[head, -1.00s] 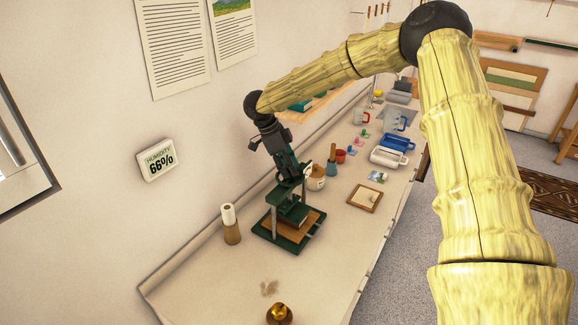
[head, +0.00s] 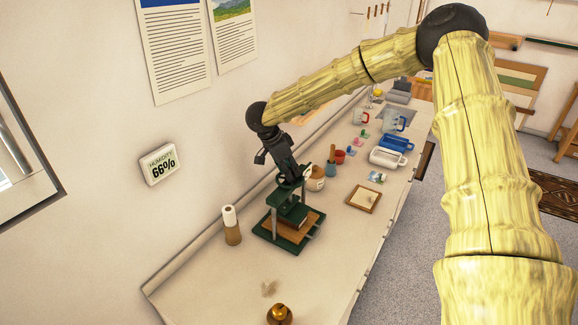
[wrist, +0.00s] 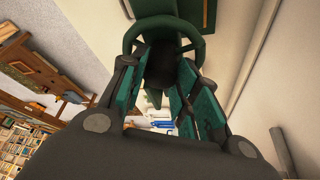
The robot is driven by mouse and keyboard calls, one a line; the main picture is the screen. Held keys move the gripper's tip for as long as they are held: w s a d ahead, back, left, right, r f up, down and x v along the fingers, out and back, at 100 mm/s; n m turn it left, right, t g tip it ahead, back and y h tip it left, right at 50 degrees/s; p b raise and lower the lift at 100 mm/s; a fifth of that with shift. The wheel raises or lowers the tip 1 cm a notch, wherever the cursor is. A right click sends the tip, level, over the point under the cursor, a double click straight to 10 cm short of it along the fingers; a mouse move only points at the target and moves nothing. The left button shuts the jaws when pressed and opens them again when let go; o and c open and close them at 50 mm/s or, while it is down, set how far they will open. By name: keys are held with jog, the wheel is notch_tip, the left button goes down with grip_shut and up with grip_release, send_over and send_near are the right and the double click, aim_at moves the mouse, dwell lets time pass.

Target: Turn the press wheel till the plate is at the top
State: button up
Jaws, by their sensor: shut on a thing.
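The green press (head: 273,236) stands on the bench with a brown board on its base. Its dark green plate (head: 294,214) sits between the posts, low, just above the board. The green press wheel (wrist: 196,48) is at the top of the press, ahead of my fingers in the wrist view. My gripper (head: 291,174) reaches down to the wheel from above. The exact contact is partly hidden by the fingers. The plate is not clearly seen in the wrist view.
A paper-topped roll (head: 231,226) stands left of the press. A jar (head: 316,180) and a wooden-handled tool (head: 331,168) stand close behind it. A framed board (head: 363,199) lies to the right. A gold-coloured object (head: 279,314) is at the front. The wall is close on the left.

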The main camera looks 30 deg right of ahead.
jog(key=shift+r+n+t+p, duration=0.15)
jog(key=shift+n+t+p, duration=0.4)
jog(key=shift+n, duration=0.65)
jog(key=o, duration=1)
jog(key=v, duration=1.1)
jog(key=shift+a+r, duration=0.1)
jog(key=shift+r, duration=0.3)
